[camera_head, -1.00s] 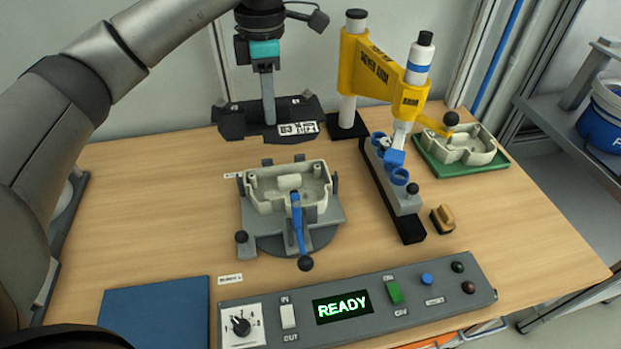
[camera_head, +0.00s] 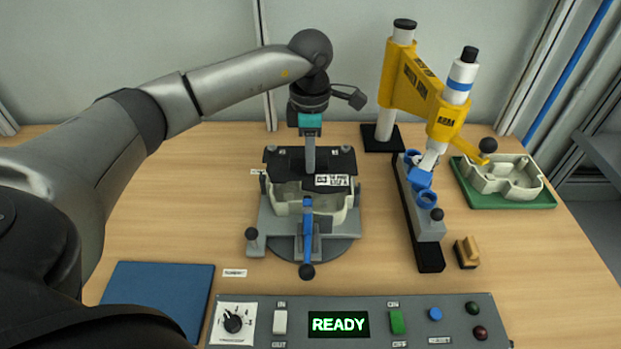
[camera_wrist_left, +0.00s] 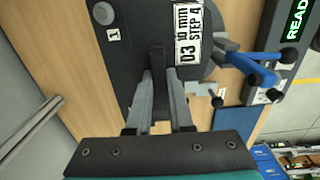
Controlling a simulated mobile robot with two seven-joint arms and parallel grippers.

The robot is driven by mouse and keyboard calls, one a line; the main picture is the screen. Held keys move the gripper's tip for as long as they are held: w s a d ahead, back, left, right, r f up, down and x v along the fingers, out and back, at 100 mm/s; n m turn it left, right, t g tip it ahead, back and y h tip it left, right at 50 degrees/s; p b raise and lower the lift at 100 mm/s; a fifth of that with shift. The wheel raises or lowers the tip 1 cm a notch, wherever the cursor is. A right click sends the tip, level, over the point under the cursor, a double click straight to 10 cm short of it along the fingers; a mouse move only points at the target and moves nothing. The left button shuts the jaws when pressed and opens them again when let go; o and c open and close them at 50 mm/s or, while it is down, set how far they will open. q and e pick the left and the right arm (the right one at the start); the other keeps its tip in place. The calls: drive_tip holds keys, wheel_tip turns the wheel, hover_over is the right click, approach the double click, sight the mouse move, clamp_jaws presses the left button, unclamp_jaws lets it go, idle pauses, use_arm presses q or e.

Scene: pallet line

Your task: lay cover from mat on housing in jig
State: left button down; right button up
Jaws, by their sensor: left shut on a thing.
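My left gripper (camera_head: 310,168) is shut on the dark cover (camera_head: 283,163) by its upright middle rib. A white label is on the cover. The cover is over the rear part of the pale housing (camera_head: 283,206), whose front wall and part of its inside still show. I cannot tell whether cover and housing touch. The housing sits in the grey jig (camera_head: 270,228), which has a blue lever (camera_head: 308,230) in front. In the left wrist view the cover (camera_wrist_left: 135,35) hides the housing, and the fingers (camera_wrist_left: 160,88) straddle its rib. The blue mat (camera_head: 158,298) is empty. My right gripper is out of view.
A yellow driver arm (camera_head: 415,85) and a black-and-grey rack (camera_head: 425,225) stand right of the jig. Another pale housing (camera_head: 500,178) lies on a green tray (camera_head: 480,200). A control panel (camera_head: 380,345) reading READY spans the front. Table left of the jig is clear.

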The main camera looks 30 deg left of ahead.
sight(311, 179)
use_arm(q)
drive_tip(key=shift+f, duration=3.1)
drive_tip(key=shift+f+b, duration=0.2)
drive_tip(key=shift+b, duration=0.15)
drive_tip(key=c, duration=0.8)
unclamp_jaws()
drive_tip(key=shift+r, duration=0.15)
wheel_tip(311, 179, up, 12)
drive_tip(key=shift+r+p, duration=0.1)
drive_tip(key=shift+p, duration=0.4)
